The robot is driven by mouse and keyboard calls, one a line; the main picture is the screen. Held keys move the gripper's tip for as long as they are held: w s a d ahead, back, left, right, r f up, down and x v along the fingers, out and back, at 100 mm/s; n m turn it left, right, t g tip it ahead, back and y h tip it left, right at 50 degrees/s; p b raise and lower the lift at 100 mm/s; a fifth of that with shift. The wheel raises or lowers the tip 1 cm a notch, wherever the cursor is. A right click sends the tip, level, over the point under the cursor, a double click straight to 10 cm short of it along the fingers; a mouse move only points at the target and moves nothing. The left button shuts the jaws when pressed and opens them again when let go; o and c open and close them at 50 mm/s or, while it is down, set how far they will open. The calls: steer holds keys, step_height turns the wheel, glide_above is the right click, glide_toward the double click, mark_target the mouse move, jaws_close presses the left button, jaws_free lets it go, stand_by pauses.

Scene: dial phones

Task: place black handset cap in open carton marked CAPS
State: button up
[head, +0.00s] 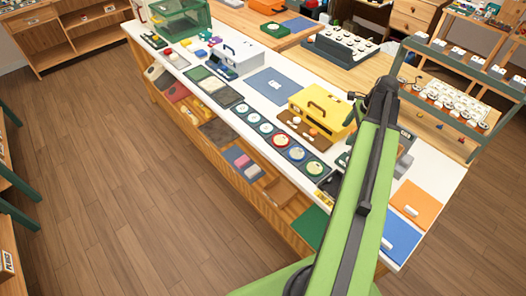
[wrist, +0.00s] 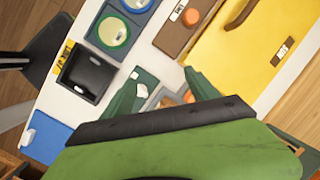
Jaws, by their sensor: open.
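My gripper (wrist: 163,78) is open, its two green fingers apart over the white counter in the wrist view. Nothing is clearly held between them. In the head view my green arm hides it. Below and between the fingers lie a green tray (wrist: 146,78) with a small white piece and a grey piece with an orange part. A black open-topped box (wrist: 90,73) with a dark inside and a yellow strip stands left of the fingers. I cannot make out a black handset cap for certain. No CAPS marking is readable, so I cannot tell which container is the carton.
A yellow case (head: 318,112) stands on the white counter and fills the wrist view's upper right. Orange (head: 417,203) and blue panels lie at the counter's near right end. Wooden floor is clear at left.

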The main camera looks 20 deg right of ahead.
steer(key=w+a+n+g+h, duration=0.1)
steer(key=w+a+n, duration=0.2)
steer(key=a+n, duration=0.8)
steer(key=w+a+n+g+h, duration=0.1)
steer(key=w+a+n, duration=0.2)
steer(key=a+n, duration=0.8)
steer(key=a, duration=2.1)
steer(key=shift+f+n+g, duration=0.3)
steer(key=shift+f+n, duration=0.1)
steer(key=shift+a, duration=0.1)
